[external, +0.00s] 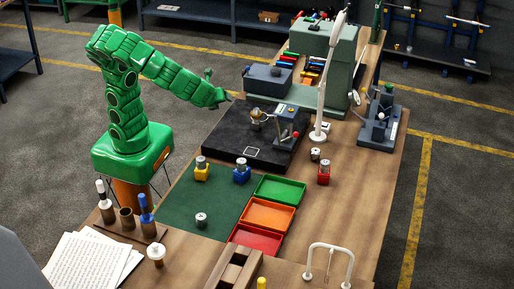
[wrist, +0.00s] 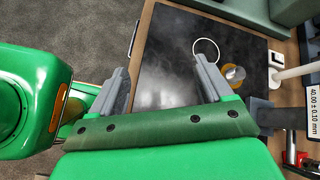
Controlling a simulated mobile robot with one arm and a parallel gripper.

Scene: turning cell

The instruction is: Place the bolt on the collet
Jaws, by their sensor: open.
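My gripper (external: 226,97) is at the end of the green arm, above the left edge of the dark plate (external: 228,148). In the wrist view my gripper (wrist: 158,72) has its two grey fingers wide apart with nothing between them. I cannot tell for sure which piece is the bolt or the collet. Candidates are a short metal piece (external: 201,220) on the green mat, another small metal piece (external: 315,154) right of the plate, and metal cylinders on a yellow block (external: 202,174), a blue block (external: 242,175) and a red block (external: 323,177).
Green (external: 302,191), orange (external: 293,216) and red (external: 233,239) trays lie beside the mat (external: 178,207). A measuring fixture (external: 287,125) stands on the plate. A white lamp (external: 321,100) and a grey machine (external: 335,65) stand behind. Bare plate lies below the fingers.

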